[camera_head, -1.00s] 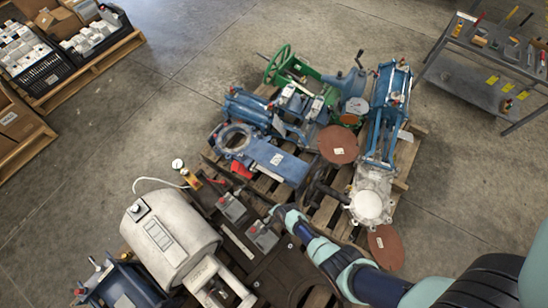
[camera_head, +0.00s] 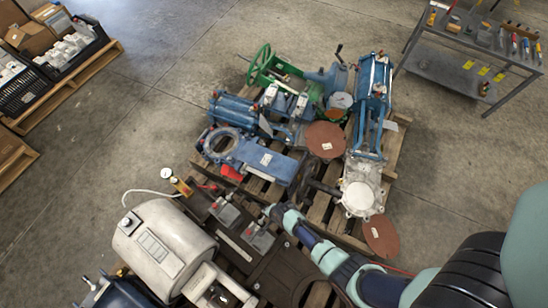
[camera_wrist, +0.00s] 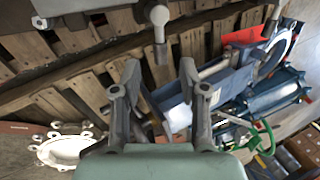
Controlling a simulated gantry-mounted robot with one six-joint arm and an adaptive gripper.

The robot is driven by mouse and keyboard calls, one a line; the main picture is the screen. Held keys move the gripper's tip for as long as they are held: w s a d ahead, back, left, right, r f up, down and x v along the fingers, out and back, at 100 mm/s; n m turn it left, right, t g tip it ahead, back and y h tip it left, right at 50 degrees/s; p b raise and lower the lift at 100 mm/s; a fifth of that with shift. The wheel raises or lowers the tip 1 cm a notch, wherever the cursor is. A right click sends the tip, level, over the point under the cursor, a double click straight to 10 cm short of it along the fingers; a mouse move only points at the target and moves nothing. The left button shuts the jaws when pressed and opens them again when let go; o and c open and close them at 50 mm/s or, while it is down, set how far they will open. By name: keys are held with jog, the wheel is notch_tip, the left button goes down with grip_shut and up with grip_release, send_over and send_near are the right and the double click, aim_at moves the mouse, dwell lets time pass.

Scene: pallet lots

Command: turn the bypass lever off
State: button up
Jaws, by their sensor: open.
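A grey lever (camera_wrist: 159,22) with a rounded head and a short pale stem shows at the top of the wrist view. It sits beside a grey housing (camera_wrist: 92,42); I cannot read any on or off marking. My gripper (camera_wrist: 160,68) is open, its two fingers apart and empty. The lever's stem is just beyond the gap between the fingertips, with no visible contact. In the head view, my gripper (camera_head: 272,211) is low beside two grey boxes, the nearer one (camera_head: 258,238) and the farther one (camera_head: 225,212). The lever is not clear in that view.
Around the gripper are a pale tank (camera_head: 163,248), a blue valve (camera_head: 268,161), a rusty disc (camera_head: 325,139) and a green handwheel (camera_head: 259,64), crowded on wooden pallets. A tool bench (camera_head: 455,62) stands at the back right. Open floor lies behind the pallets.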

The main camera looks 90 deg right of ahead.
jog(key=v, duration=0.8)
jog(key=shift+r, duration=0.25)
jog(key=shift+s, duration=0.1)
